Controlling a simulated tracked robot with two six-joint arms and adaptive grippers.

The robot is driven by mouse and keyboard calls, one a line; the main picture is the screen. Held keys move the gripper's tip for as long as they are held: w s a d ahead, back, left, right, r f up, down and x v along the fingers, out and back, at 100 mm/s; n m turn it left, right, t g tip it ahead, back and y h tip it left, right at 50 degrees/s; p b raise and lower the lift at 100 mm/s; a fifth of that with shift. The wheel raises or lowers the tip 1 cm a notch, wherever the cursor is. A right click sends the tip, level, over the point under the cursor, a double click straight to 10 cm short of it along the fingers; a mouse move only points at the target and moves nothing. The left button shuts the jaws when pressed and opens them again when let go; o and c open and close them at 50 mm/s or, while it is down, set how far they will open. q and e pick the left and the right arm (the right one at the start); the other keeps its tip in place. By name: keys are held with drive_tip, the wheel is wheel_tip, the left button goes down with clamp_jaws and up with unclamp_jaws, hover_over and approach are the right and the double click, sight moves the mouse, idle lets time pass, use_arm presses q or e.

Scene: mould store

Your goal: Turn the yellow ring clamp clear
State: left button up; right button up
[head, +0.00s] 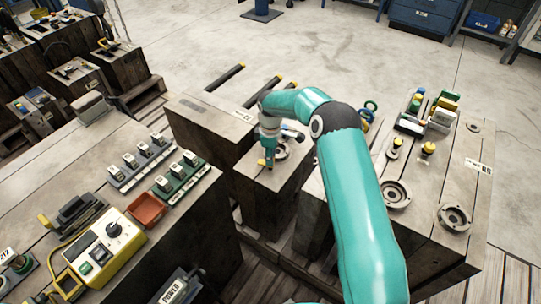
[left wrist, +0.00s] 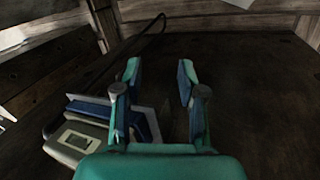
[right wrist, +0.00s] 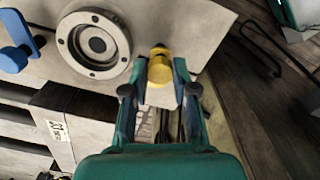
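The yellow ring clamp (right wrist: 160,64) shows in the right wrist view beside a round steel ring (right wrist: 94,44) on a pale block face. In the head view the clamp (head: 264,162) is small, on the middle block, left of the ring (head: 281,151). My right gripper (right wrist: 160,76) reaches down to the clamp, and its fingertips sit close on both sides of it, apparently gripping it. In the head view the right gripper (head: 268,157) is partly covered by its own wrist. My left gripper (left wrist: 159,78) is open and empty in its wrist view, and is not in the head view.
A blue clamp (right wrist: 16,48) stands left of the ring. The right block (head: 440,165) carries steel rings and yellow knobs. On the left bench are an orange tray (head: 147,209) and a yellow control box (head: 105,246). A dark gap separates bench and middle block.

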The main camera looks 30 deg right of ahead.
clamp_jaws()
drive_tip(key=shift+m+b, duration=0.3)
drive_tip(key=shift+m, duration=0.3)
drive_tip(key=o, duration=0.8)
unclamp_jaws()
drive_tip(key=shift+o, duration=0.2)
wheel_tip(320, 180, up, 12)
drive_tip(key=shift+w, duration=0.1)
